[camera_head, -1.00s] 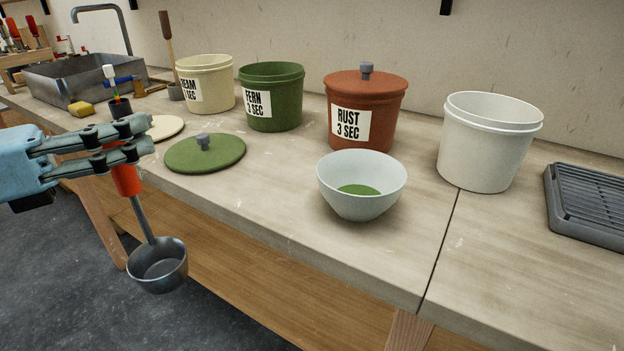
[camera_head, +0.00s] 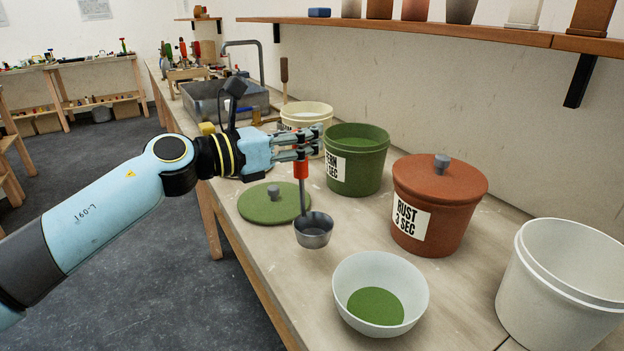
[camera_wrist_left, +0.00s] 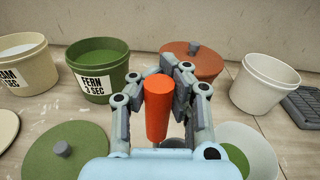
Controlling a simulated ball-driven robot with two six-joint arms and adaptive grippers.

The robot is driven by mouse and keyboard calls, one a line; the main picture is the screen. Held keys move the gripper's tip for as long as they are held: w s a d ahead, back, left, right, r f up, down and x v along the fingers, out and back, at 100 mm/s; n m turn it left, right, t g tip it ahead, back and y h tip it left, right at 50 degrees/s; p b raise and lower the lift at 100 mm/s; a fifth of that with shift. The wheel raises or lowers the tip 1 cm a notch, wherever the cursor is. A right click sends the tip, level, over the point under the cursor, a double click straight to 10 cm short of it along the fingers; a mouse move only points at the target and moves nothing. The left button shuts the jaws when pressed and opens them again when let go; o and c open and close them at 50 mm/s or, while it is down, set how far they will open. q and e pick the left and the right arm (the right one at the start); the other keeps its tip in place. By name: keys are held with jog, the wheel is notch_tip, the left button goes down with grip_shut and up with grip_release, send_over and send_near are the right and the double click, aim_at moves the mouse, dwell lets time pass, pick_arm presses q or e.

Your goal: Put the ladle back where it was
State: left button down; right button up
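My left gripper (camera_head: 312,142) is shut on the red handle of the ladle (camera_head: 301,170). The ladle hangs upright, its grey metal cup (camera_head: 313,232) low over the bench between the green lid (camera_head: 272,203) and the white bowl (camera_head: 350,312). I cannot tell whether the cup touches the bench. In the left wrist view the red handle (camera_wrist_left: 158,108) stands between the fingers; the cup is mostly hidden. The green FERN bucket (camera_head: 352,172) is open, behind and right of the ladle. My right gripper is not in view.
The lidded RUST bucket (camera_head: 440,215) and an open white bucket (camera_head: 560,290) stand to the right. The bowl holds green liquid (camera_head: 376,306). The open cream bucket (camera_head: 306,112) and metal sink (camera_head: 222,106) are farther back. A shelf (camera_head: 400,29) runs above.

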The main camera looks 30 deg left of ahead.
pick_arm(q)
jog(key=w+a+f+b, duration=0.1)
jog(key=w+a+f, duration=0.1)
jog(key=f, duration=0.4)
jog(key=shift+w+f+b, duration=0.25)
jog(key=shift+w+b, duration=0.1)
jog(key=shift+w, duration=0.4)
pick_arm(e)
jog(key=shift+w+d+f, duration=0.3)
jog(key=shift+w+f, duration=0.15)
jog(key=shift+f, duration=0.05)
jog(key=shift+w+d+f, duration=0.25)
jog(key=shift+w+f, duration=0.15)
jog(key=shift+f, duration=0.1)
pick_arm(q)
jog(key=c, duration=1.5)
grip_release()
jog(key=shift+o, duration=0.4)
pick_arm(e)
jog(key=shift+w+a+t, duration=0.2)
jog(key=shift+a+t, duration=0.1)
